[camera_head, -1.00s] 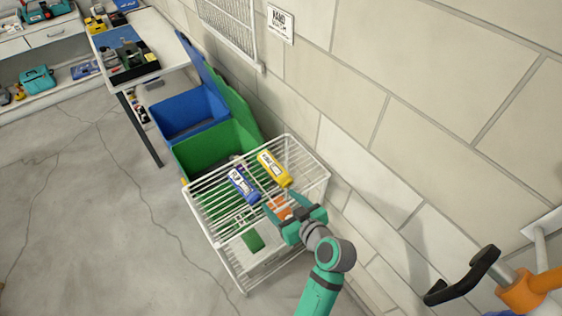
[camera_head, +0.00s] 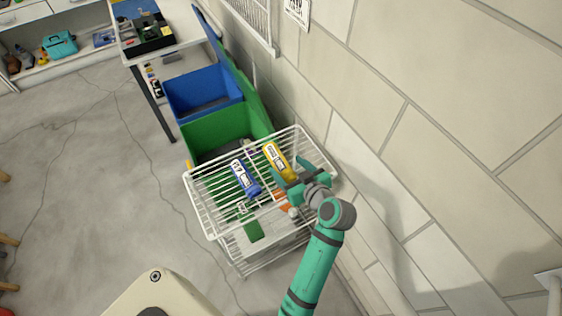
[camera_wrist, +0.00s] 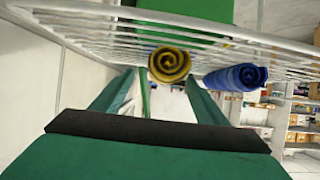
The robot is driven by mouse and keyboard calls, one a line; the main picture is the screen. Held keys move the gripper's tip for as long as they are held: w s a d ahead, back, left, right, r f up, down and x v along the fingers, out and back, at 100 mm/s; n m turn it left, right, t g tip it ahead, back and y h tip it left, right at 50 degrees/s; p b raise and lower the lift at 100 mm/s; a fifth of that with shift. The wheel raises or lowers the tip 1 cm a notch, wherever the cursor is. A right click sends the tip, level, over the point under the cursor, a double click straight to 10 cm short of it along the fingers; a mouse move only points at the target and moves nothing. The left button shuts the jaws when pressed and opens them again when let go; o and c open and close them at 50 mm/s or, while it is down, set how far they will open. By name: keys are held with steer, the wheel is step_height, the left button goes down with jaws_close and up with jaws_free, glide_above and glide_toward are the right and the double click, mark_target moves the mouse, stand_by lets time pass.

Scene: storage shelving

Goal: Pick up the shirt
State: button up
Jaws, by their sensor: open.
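Two rolled cloth items with printed labels lie side by side on the white wire rack, one yellow (camera_head: 279,161) and one blue (camera_head: 245,178). I cannot tell which is the named shirt. In the wrist view, the yellow roll (camera_wrist: 170,65) shows its spiral end between and beyond my fingertips, and the blue roll (camera_wrist: 235,77) is to its right. My gripper (camera_head: 288,170) is open and empty, pointing at the near end of the yellow roll. The fingers (camera_wrist: 160,77) sit either side of the roll's line in the wrist view; contact cannot be told.
The wire rack (camera_head: 205,203) stands against the block wall (camera_head: 390,140). Orange (camera_head: 282,203) and green (camera_head: 250,227) items show at its near side. Green (camera_head: 228,125) and blue (camera_head: 200,90) bins stand beyond. Open concrete floor (camera_head: 90,190) lies to the left.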

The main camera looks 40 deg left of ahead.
mark_target(280, 162)
steer(key=shift+x, duration=2.75)
steer(key=shift+s, duration=0.1)
steer(key=c, duration=0.8)
steer(key=shift+s, duration=0.1)
steer(key=c, duration=0.4)
